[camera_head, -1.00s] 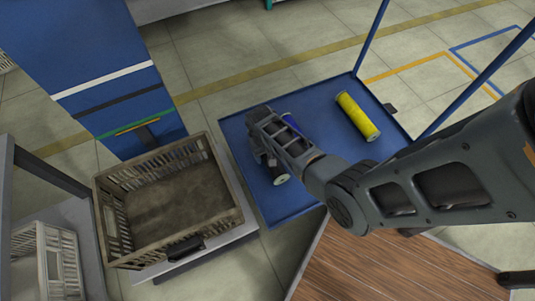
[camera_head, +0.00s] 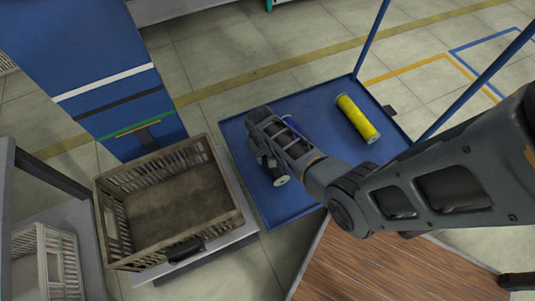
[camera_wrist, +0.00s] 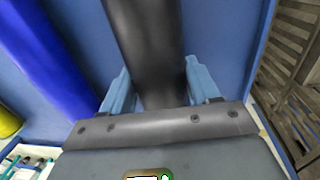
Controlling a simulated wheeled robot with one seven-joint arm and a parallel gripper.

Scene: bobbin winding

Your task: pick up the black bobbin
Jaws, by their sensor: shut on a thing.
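The black bobbin (camera_wrist: 143,40) runs up the middle of the wrist view, between the two light blue fingers of my gripper (camera_wrist: 152,92). The fingers are shut on its sides. In the head view my arm covers most of the bobbin; its pale round end (camera_head: 281,181) shows below my gripper (camera_head: 268,155). The bobbin is over the blue tray (camera_head: 290,210) of the cart. I cannot tell whether it touches the tray.
A blue bobbin (camera_wrist: 50,60) lies left of the black one, mostly hidden in the head view. A yellow bobbin (camera_head: 357,118) lies farther right on the tray. A brown slatted crate (camera_head: 118,238) stands left of the cart. Blue posts rise from the cart.

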